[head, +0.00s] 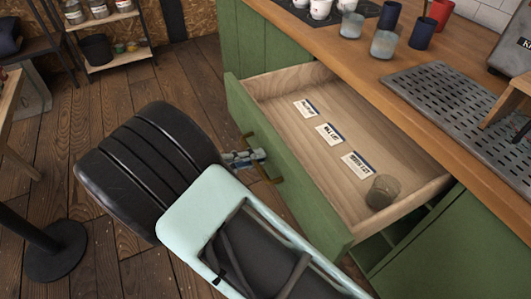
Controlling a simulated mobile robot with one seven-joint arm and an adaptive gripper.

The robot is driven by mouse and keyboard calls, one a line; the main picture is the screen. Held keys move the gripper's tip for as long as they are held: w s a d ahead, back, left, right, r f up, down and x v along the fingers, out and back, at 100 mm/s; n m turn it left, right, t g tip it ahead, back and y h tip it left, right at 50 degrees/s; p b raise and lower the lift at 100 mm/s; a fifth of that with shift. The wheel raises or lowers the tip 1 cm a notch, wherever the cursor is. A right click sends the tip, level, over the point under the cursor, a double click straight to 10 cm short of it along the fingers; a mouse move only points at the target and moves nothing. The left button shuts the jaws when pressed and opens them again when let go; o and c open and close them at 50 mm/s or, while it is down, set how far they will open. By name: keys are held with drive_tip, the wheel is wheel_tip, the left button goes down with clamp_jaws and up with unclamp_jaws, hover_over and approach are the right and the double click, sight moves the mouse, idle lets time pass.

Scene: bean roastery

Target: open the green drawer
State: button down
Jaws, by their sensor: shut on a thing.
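The green drawer (284,183) is pulled well out from the green counter, and its wooden inside shows. Three labelled cards (330,134) lie in a row on its bottom. A glass (383,191) stands in the drawer's near right corner. A brass bar handle (264,165) is on the drawer's front face. My gripper (257,157) is at the handle, shut on it, in front of the drawer face. My arm hides most of the gripper, so only its tip shows.
The wooden countertop (345,62) above holds several cups and glasses (384,43) and a grey perforated tray (460,105). A black post base (58,250) stands on the floor at lower left. A shelf (117,60) stands at the back left. Wooden floor (100,115) is clear between them.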

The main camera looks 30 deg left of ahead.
drive_tip(key=shift+s+a, duration=0.1)
drive_tip(key=shift+s, duration=0.1)
drive_tip(key=c, duration=2.3)
unclamp_jaws()
drive_tip(key=shift+c, duration=0.2)
drive_tip(key=v, duration=1.2)
drive_tip(key=shift+f, duration=0.1)
